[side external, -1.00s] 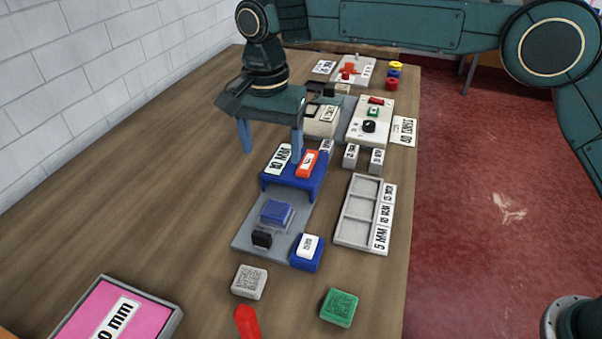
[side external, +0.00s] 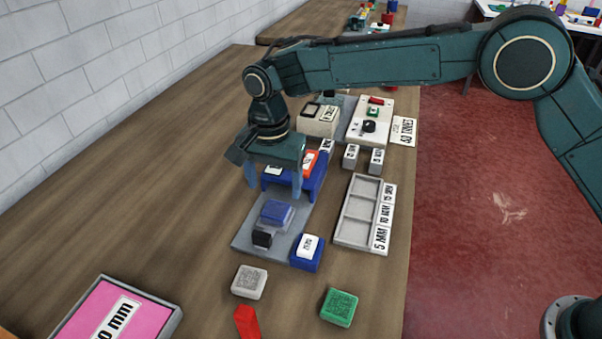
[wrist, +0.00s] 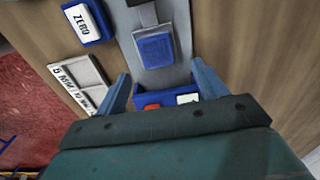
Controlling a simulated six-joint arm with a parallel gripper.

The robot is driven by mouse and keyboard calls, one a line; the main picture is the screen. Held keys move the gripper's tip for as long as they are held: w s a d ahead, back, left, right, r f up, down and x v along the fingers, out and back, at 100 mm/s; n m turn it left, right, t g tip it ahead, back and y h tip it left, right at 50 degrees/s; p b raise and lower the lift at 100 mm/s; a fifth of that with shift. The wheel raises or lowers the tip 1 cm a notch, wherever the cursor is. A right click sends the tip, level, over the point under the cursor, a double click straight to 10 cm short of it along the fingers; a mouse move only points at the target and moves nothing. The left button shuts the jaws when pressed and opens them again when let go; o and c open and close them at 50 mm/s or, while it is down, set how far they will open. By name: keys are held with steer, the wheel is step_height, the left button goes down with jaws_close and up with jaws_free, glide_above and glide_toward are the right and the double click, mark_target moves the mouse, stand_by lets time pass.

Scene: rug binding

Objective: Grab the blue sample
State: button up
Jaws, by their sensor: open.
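The blue sample (side external: 276,212) is a small square block on the grey plate of the gauge fixture. In the wrist view the blue sample (wrist: 155,49) lies beyond my fingertips, roughly centred between them. My gripper (side external: 274,187) is open and empty, above and just behind the sample over the blue bridge-like stand. The wrist view shows both fingers of my gripper (wrist: 160,80) spread apart. A grey sample (side external: 249,282) and a green sample (side external: 340,307) lie on the table nearer the camera.
A black block (side external: 262,239) and a blue ZERO button box (side external: 307,252) stand close to the sample. The blue stand (side external: 315,180) is under my gripper. A three-slot tray (side external: 358,212) lies right.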

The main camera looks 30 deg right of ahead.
mark_target(278, 204)
steer(key=shift+f, duration=0.15)
steer(key=shift+d+f, duration=0.15)
steer(key=shift+f, duration=1.1)
steer(key=shift+d+f, duration=0.1)
steer(key=shift+f, duration=1.15)
steer(key=c, duration=1.1)
steer(key=shift+c, duration=0.2)
step_height(278, 204, up, 20)
